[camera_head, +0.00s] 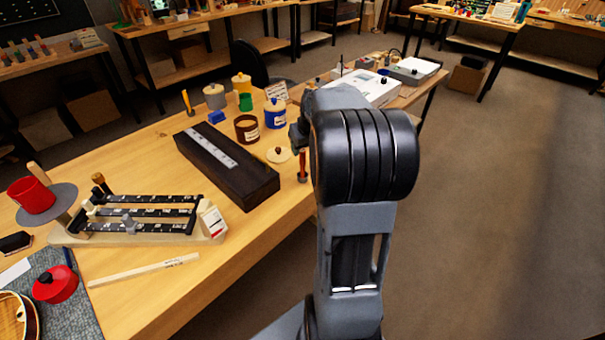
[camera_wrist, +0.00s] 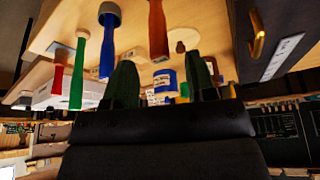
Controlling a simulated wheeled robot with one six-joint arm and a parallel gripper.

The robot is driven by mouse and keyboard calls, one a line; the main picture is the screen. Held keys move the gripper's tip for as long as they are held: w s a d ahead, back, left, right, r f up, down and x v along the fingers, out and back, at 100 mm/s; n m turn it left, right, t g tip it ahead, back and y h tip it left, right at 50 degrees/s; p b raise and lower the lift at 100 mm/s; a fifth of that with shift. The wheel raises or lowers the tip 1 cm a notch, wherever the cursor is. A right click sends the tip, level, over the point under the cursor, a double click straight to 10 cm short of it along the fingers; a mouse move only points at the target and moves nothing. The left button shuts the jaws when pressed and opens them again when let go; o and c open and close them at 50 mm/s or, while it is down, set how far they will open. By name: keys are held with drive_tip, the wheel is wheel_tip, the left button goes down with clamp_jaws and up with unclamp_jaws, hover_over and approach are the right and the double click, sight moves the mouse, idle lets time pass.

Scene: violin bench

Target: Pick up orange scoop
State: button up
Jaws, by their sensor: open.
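A slim orange-brown handle stands near the bench's front edge in the head view (camera_head: 303,165). It also shows in the wrist view (camera_wrist: 157,30), which looks upside down. It seems to be the orange scoop, but I see no clear bowl. My gripper (camera_wrist: 162,78) is open in the wrist view. Its two dark green fingers are apart with nothing held between them. The orange handle lies beyond the fingertips, roughly in line with the gap. In the head view my arm hides most of the gripper.
Blue (camera_wrist: 107,45), green (camera_wrist: 78,72) and red (camera_wrist: 57,80) handles stand beside the orange one. A long dark block (camera_head: 225,165) lies left of it. A blue jar (camera_head: 275,118), a brown jar (camera_head: 247,128) and a round lid (camera_head: 279,155) are behind it.

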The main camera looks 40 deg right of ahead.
sight(303, 151)
drive_tip(key=shift+x, duration=2.8)
clamp_jaws()
